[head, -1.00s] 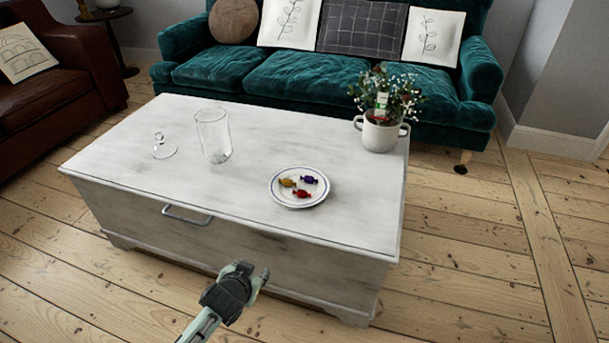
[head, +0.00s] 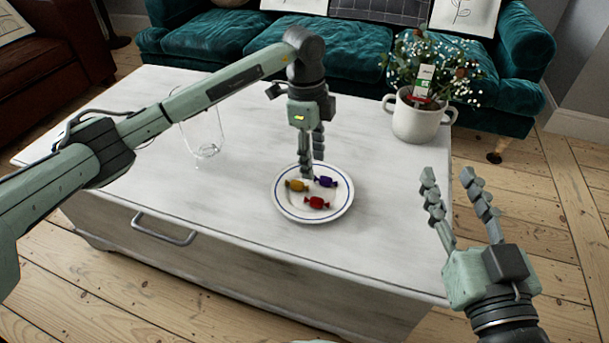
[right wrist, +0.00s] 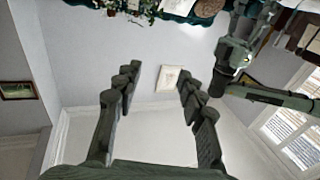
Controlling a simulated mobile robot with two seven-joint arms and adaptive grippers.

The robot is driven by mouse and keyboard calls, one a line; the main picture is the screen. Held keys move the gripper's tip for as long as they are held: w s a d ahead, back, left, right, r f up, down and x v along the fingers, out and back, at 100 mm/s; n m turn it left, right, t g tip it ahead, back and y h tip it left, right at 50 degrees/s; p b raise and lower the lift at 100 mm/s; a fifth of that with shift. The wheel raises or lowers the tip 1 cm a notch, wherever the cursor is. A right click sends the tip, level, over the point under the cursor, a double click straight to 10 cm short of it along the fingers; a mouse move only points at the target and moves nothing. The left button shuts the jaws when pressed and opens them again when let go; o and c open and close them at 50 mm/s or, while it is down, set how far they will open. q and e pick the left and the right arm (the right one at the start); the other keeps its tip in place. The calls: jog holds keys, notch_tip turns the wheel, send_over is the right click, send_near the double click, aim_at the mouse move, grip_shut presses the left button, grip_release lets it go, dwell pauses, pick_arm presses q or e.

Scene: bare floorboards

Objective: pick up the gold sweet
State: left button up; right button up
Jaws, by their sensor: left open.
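The gold sweet (head: 296,185) lies on the left side of a white plate (head: 338,208) with a blue rim line, in the head view. A red sweet (head: 316,202) and a purple sweet (head: 327,182) lie beside it. My left gripper (head: 312,168) points down over the back of the plate, open and empty, its fingertips just behind and right of the gold sweet; I cannot tell the exact height gap. My right gripper (head: 448,177) is open and empty, right of the plate, fingers pointing up in the picture; its spread fingers also show in the right wrist view (right wrist: 158,78).
The plate stands near the front edge of a whitewashed chest (head: 240,225). A glass jar (head: 205,148), partly behind my left arm, stands left of it. A white pot (head: 415,122) with flowers stands at the back right. A green sofa (head: 330,52) is behind.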

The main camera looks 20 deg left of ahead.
aim_at(302, 183)
pick_arm(q)
jog(key=shift+w+a+f+n+y, duration=0.15)
jog(key=shift+a+y, duration=0.1)
jog(key=shift+a, duration=0.35)
jog(key=shift+w+a+f+n+y, duration=0.15)
jog(key=shift+a+y, duration=0.1)
jog(key=shift+a, duration=0.3)
jog(key=f, duration=0.3)
jog(key=s+f+b, duration=0.1)
jog(key=f, duration=0.1)
jog(key=shift+f, duration=0.8)
jog(key=shift+w, duration=0.1)
pick_arm(e)
notch_tip(302, 183, up, 6)
jog(key=s+a+t+y, duration=0.1)
jog(key=t, duration=0.1)
jog(key=shift+s+a+t+y, duration=0.25)
jog(key=shift+s+t+y, duration=0.1)
jog(key=shift+t+y, duration=0.05)
pick_arm(q)
jog(key=shift+c, duration=0.6)
jog(key=c, duration=0.7)
